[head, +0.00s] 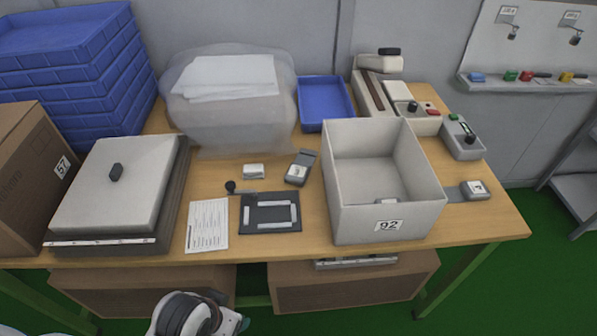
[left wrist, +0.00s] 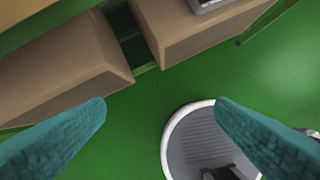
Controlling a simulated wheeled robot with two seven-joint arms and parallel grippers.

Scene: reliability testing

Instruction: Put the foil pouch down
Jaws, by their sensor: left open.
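I cannot make out a foil pouch for certain in either view. A small pale item (head: 386,202) lies in the grey bin marked 92 (head: 345,205), mostly hidden by the bin's front wall; I cannot tell what it is. My left gripper (left wrist: 160,103) is open in the left wrist view, with two teal fingers wide apart and nothing between them. It points down over the green floor, in front of the table. In the head view, part of my left arm shows at the bottom edge. My right gripper is in neither view.
The wooden table (head: 470,228) holds a grey lidded case (head: 115,190), a black fixture plate (head: 270,213), a paper sheet (head: 207,225), a blue tray (head: 325,102) and stacked blue crates (head: 75,60). Cardboard boxes (head: 350,287) stand beneath it.

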